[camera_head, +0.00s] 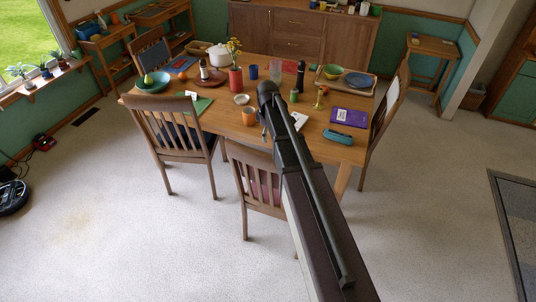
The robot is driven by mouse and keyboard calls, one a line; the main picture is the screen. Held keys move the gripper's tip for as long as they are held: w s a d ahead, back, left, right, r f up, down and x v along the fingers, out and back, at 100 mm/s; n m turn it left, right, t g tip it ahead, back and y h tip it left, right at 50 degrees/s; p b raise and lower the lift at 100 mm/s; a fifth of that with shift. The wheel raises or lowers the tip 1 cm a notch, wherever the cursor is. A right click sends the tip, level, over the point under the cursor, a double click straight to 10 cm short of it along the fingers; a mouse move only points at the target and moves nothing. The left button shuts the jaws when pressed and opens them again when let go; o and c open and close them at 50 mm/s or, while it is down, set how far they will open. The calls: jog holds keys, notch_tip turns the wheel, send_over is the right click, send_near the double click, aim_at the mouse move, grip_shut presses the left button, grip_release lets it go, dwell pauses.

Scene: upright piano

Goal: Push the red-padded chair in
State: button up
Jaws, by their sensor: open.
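The red-padded chair (243,172) stands at the near side of the wooden table (215,122), its slatted back towards me. Its dark red seat pad shows between the slats. My arm crosses in front of the chair and hides its right part. From this angle I cannot tell how far its seat reaches under the table. My arm extends from the bottom right up over the table. My gripper is not visible; the arm's dark joint hides what is beyond it.
Another wooden chair (168,125) with a dark blue pad stands just left. A chair (388,105) is at the table's right end. Dishes, a flower vase (235,80) and a teal case (338,136) are on the table. Carpet in front is clear.

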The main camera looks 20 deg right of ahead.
aim_at(268, 154)
jog(key=shift+w+d, duration=0.15)
jog(key=shift+w, duration=0.1)
jog(key=shift+f, duration=0.15)
dwell(0.3)
notch_tip(268, 154, down, 14)
jog(key=b, duration=1.3)
jog(key=shift+r+b, duration=0.25)
jog(key=shift+b, duration=0.1)
grip_shut()
